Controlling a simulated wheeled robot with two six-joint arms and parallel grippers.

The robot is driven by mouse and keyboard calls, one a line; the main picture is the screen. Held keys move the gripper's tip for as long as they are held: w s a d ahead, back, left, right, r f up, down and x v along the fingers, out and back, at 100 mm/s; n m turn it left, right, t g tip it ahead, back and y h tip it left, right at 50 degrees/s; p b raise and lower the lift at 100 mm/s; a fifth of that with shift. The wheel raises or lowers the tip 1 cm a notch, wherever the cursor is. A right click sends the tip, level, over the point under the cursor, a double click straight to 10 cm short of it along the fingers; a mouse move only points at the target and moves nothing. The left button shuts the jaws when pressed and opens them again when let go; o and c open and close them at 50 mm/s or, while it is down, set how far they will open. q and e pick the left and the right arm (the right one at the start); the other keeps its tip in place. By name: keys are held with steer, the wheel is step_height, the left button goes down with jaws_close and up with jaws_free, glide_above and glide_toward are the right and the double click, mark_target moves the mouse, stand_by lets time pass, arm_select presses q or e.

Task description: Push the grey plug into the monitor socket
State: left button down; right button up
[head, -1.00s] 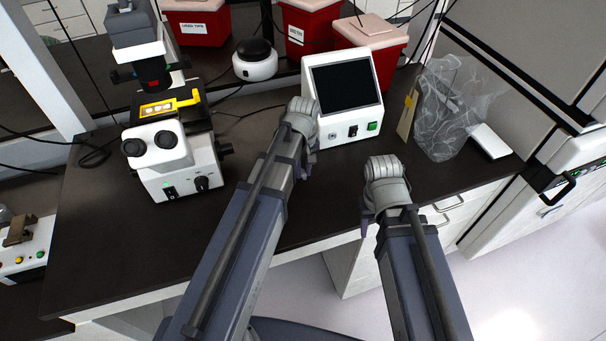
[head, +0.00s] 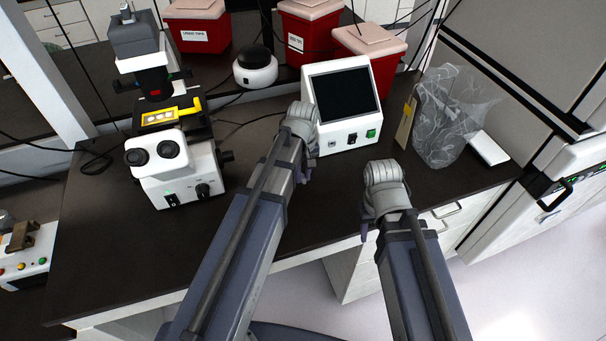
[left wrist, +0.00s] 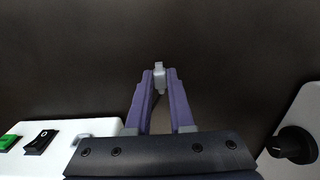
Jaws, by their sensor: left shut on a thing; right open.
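The white monitor (head: 343,104) stands on the dark bench with a dark, blank screen. Its small round socket (head: 332,144) is on the front panel, left of a black switch and a green switch. In the left wrist view my left gripper (left wrist: 160,82) is shut on the small grey plug (left wrist: 159,70), which sticks out past the fingertips. The plug is apart from the monitor, whose panel (left wrist: 60,130) shows at lower left there. In the head view my left wrist hides the plug. My right gripper (head: 366,228) is largely hidden behind its wrist, at the bench's front edge.
A white microscope (head: 178,172) stands left of my left arm; its black knob (left wrist: 292,145) shows in the left wrist view. A clear bag (head: 450,115) and a white box (head: 488,148) are right of the monitor. Red bins (head: 370,52) stand behind. The bench between microscope and monitor is mostly clear.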

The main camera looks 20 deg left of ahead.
mark_target(303, 178)
arm_select(q)
step_height(303, 178, up, 9)
steer(key=p, duration=0.8)
steer(key=shift+f, duration=0.15)
steer(key=c, duration=1.4)
jaws_free()
jaws_close()
steer(key=shift+f, duration=0.1)
